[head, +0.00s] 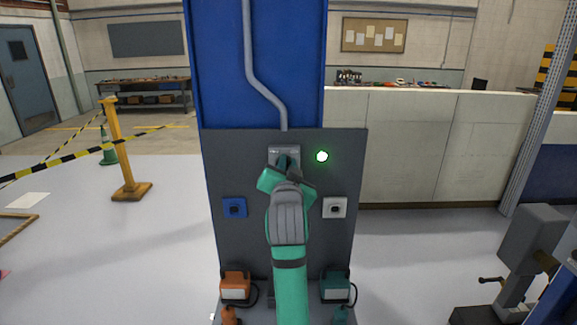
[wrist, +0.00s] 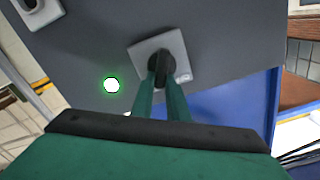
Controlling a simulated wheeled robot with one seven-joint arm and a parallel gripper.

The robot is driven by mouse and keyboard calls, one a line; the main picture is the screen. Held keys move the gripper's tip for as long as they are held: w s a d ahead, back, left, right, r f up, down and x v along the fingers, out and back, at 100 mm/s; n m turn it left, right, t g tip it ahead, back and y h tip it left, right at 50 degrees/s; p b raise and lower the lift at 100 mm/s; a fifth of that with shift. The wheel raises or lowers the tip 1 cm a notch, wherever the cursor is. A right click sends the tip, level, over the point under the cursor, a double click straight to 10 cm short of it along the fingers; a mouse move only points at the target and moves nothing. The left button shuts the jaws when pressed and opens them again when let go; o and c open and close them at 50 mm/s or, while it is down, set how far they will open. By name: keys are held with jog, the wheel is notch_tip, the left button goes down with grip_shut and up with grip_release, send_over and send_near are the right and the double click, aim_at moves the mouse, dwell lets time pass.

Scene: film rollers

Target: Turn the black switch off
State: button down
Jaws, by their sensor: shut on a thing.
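The black switch (wrist: 161,69) sits on a light grey square plate (wrist: 180,53) on the dark grey panel (head: 345,245). In the head view the plate (head: 284,151) shows at the top middle of the panel, and my gripper (head: 285,162) covers most of the switch. In the wrist view both green fingers reach the switch, and my gripper (wrist: 162,80) is shut on it. A round indicator light (head: 322,156) right of the plate glows green. It also shows in the wrist view (wrist: 111,85). The switch's exact tilt is hard to tell.
A blue square fixture (head: 235,208) and a light grey one (head: 335,207) sit lower on the panel, either side of my arm. An orange device (head: 236,286) and a green device (head: 335,287) stand at the panel's foot. A grey machine (head: 532,248) stands at right.

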jog(key=shift+a+f+n, duration=0.1)
jog(key=shift+a+n, duration=0.2)
jog(key=shift+n, duration=2.1)
jog(key=shift+a+f+n, duration=0.1)
jog(key=shift+a+n, duration=0.25)
jog(key=shift+n, duration=2.05)
jog(key=shift+a+f+n, duration=0.1)
jog(key=shift+a+n, duration=0.2)
jog(key=shift+n, duration=2.1)
jog(key=c, duration=1.7)
grip_release()
jog(key=shift+a, duration=0.15)
